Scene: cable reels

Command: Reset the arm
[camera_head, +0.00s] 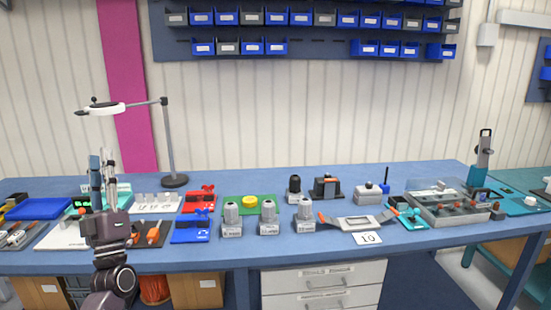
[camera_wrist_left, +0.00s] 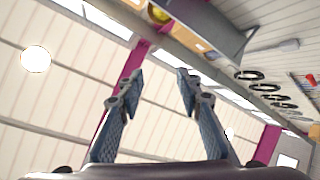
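My left gripper (camera_head: 103,162) stands upright in front of the left part of the blue workbench (camera_head: 330,255) in the head view, with its fingers pointing up. In the left wrist view its two fingers (camera_wrist_left: 159,85) are spread apart with nothing between them. That view looks up at the ceiling and wall. The left gripper hides part of the bench items behind it. My right gripper is in neither view.
A magnifier lamp (camera_head: 170,140) stands behind the left gripper. Red (camera_head: 198,200) and blue (camera_head: 192,228) fixtures, grey cylinders (camera_head: 268,216) and a grey connector tray (camera_head: 450,208) crowd the bench. Blue bins (camera_head: 277,47) hang on the wall. The air above the bench's middle is clear.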

